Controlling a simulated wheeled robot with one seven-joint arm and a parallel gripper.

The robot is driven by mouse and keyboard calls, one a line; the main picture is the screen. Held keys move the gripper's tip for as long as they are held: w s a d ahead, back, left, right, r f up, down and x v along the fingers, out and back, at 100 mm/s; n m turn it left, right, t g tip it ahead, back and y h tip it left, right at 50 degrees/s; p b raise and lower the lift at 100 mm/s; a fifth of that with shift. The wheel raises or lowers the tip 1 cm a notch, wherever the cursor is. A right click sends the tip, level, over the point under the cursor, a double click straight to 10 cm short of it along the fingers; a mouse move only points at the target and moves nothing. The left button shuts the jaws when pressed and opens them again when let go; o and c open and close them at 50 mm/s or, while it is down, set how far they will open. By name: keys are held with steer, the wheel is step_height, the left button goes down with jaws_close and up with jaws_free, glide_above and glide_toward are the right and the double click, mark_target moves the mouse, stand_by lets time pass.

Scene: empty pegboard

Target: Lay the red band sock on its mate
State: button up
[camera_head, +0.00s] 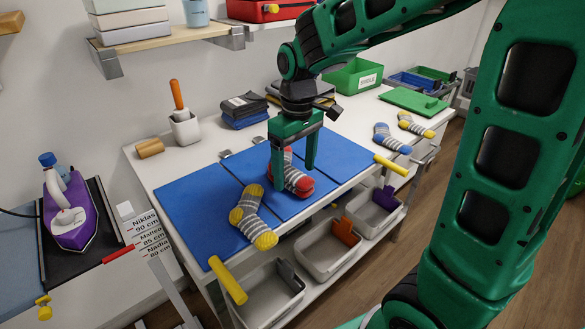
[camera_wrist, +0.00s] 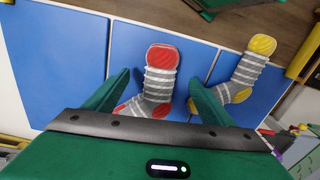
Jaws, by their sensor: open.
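A grey-and-white striped sock with red ends (camera_head: 299,184) lies on the blue folding board (camera_head: 190,205). It also shows in the wrist view (camera_wrist: 160,82), between my fingers. My gripper (camera_head: 294,174) points down over this sock, open, with one finger on each side; I cannot tell if the fingers touch it. It also shows in the wrist view (camera_wrist: 158,94). A grey striped sock with yellow ends (camera_head: 251,214) lies to the left on the board and at the right of the wrist view (camera_wrist: 245,75). I cannot make out a second red-ended sock.
A blue-ended sock (camera_head: 391,139) and another yellow-ended sock (camera_head: 415,125) lie at the table's right end. A green crate (camera_head: 353,77), dark folded cloths (camera_head: 244,108) and a white holder (camera_head: 185,129) stand behind. Grey bins (camera_head: 329,250) sit below. The board's left panel has free room.

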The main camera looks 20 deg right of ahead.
steer(key=shift+o, duration=1.3)
step_height(320, 180, up, 11)
steer(key=s+d+f+m, duration=0.5)
steer(key=s+d, duration=0.3)
steer(key=s, duration=0.3)
steer(key=s+d+f+m, duration=0.5)
steer(key=s+d, duration=0.4)
steer(key=s, duration=0.3)
steer(key=shift+s+f+m, duration=0.15)
steer(key=shift+f+m, duration=0.1)
steer(key=shift+m, duration=0.35)
steer(key=shift+w+f, duration=0.25)
steer(key=shift+w, duration=0.4)
